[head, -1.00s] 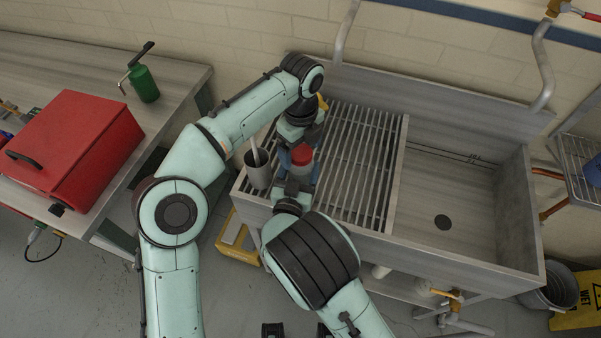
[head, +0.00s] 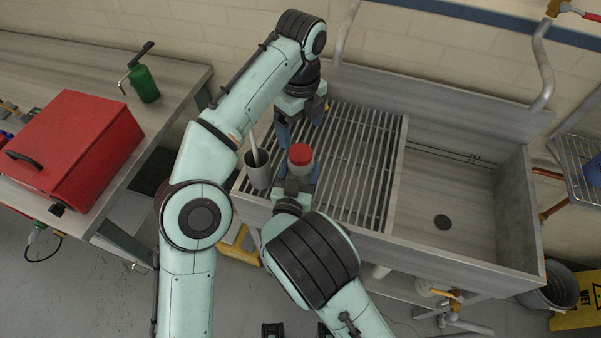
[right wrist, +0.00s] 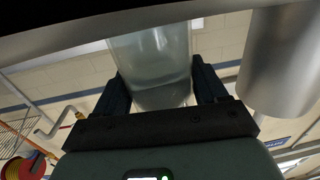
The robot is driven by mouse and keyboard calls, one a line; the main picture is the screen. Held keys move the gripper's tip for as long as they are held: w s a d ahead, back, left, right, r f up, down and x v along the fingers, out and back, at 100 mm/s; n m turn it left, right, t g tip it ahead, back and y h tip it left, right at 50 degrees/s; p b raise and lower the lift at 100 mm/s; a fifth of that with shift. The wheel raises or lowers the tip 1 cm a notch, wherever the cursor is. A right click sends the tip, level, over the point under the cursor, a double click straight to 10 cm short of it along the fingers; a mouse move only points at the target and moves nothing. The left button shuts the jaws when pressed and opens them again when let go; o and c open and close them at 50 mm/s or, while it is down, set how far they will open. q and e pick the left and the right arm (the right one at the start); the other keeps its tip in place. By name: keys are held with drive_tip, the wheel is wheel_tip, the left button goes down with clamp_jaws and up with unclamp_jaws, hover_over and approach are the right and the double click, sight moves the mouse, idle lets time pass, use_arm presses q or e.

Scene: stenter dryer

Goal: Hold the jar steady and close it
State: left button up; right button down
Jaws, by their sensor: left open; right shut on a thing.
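The jar (right wrist: 152,62) is clear and stands between the fingers of my right gripper (right wrist: 162,90) in the right wrist view, with a finger on each side. In the head view its red lid (head: 300,154) sits on top of the jar and looks level. How tight it is cannot be told. My right gripper (head: 298,180) is shut on the jar from the near side. My left gripper (head: 303,122) is open and empty, above and behind the lid and apart from it, fingers pointing down.
A grey cup (head: 258,174) with a pale stick in it stands just left of the jar. The slatted drainboard (head: 363,160) is bare to the right, beside the empty sink basin (head: 455,190).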

sight(300, 156)
unclamp_jaws()
use_arm(q)
drive_tip(key=shift+f, duration=0.25)
use_arm(e)
drive_tip(key=shift+s+a+f, duration=0.1)
drive_tip(key=shift+s+a, duration=0.05)
drive_tip(key=shift+s, duration=0.4)
use_arm(q)
drive_tip(key=f+b, duration=0.2)
drive_tip(key=f, duration=0.1)
drive_tip(key=shift+s+f+b, duration=0.1)
drive_tip(key=shift+s+b, duration=0.2)
drive_tip(key=shift+s, duration=0.1)
use_arm(e)
drive_tip(key=v, duration=1.2)
drive_tip(key=shift+s, duration=0.2)
